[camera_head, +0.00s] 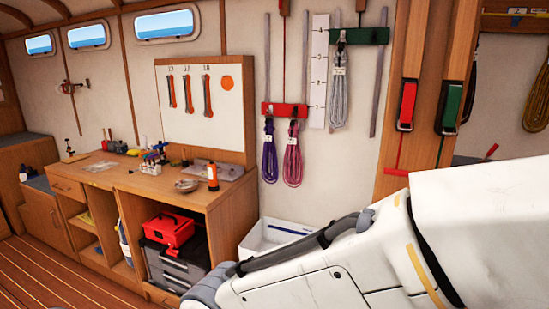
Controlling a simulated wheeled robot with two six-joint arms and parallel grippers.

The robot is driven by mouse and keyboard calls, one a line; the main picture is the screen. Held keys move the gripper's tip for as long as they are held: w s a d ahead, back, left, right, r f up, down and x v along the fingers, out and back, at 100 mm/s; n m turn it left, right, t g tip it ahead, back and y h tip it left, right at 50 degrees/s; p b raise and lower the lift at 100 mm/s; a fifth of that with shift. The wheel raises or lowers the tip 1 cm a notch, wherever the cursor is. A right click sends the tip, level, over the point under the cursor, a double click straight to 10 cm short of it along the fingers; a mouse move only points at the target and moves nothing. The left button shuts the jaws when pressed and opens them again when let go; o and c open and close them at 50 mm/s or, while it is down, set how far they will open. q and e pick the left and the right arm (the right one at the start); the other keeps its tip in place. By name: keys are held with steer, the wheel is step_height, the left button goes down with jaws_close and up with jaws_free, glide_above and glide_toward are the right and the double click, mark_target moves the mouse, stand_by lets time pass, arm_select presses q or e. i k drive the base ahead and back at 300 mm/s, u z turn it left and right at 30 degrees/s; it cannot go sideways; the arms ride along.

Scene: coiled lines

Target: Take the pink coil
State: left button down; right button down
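The pink coil (292,164) hangs on the wall from the right part of a red holder (286,110). A purple coil (269,156) hangs close beside it on the left. Both hang above a white bin on the floor. A white arm of mine fills the lower right of the view, below and to the right of the pink coil and apart from it in the picture. Neither gripper shows in the view.
A wooden workbench (135,182) with tools stands at the left, a red toolbox (169,231) under it. The white bin (270,232) is partly behind my arm. A grey coil (338,97) hangs from a green holder (360,36). Wooden floor (50,270) is clear at lower left.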

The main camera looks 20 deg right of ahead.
mark_target(293, 142)
steer(key=z, duration=0.7)
steer(key=i, duration=1.95)
steer(key=u, duration=0.75)
